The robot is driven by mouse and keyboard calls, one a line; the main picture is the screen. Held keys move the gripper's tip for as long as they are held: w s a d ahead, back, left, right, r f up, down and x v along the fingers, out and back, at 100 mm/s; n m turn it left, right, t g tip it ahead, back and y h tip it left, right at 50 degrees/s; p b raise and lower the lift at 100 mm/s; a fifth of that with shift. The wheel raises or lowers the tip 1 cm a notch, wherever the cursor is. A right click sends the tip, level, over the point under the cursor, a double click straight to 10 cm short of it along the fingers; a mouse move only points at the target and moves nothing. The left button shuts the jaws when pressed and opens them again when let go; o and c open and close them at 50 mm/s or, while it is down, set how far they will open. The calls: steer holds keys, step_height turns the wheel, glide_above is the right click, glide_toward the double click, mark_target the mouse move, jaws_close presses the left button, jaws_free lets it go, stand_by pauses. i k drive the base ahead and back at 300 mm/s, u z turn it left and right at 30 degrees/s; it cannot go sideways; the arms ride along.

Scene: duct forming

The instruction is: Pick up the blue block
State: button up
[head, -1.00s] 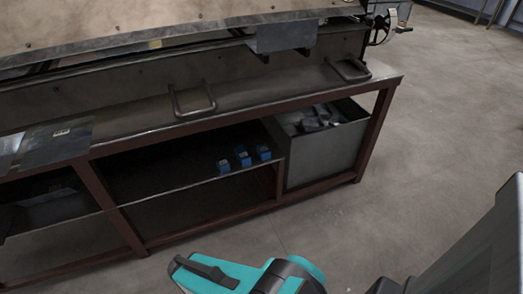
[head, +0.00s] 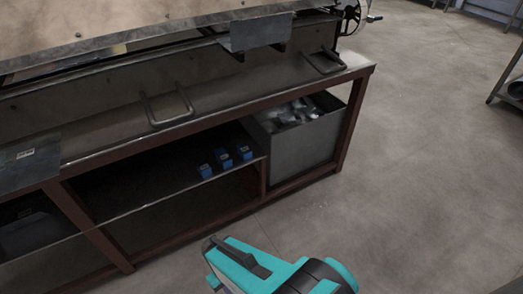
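Three small blue blocks stand in a row on the dark shelf (head: 150,190) under the bench, near its front edge. They are the left blue block (head: 205,171), the middle blue block (head: 222,158) and the right blue block (head: 244,152). The picture does not show which one the task means. A teal and black part of my arm shows at the bottom, in front of the bench and well apart from the blocks. I cannot make out gripper fingers in this view.
The bench has a red-brown frame (head: 125,150) and a metal top with two handles, one on the left (head: 168,108) and one on the right (head: 325,62). A grey metal bin (head: 295,150) with scrap stands right of the blocks. The floor (head: 430,150) at right is clear.

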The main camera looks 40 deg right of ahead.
mark_target(244, 152)
steer(key=z, duration=0.9)
steer(key=k, duration=0.95)
steer(key=i, duration=0.85)
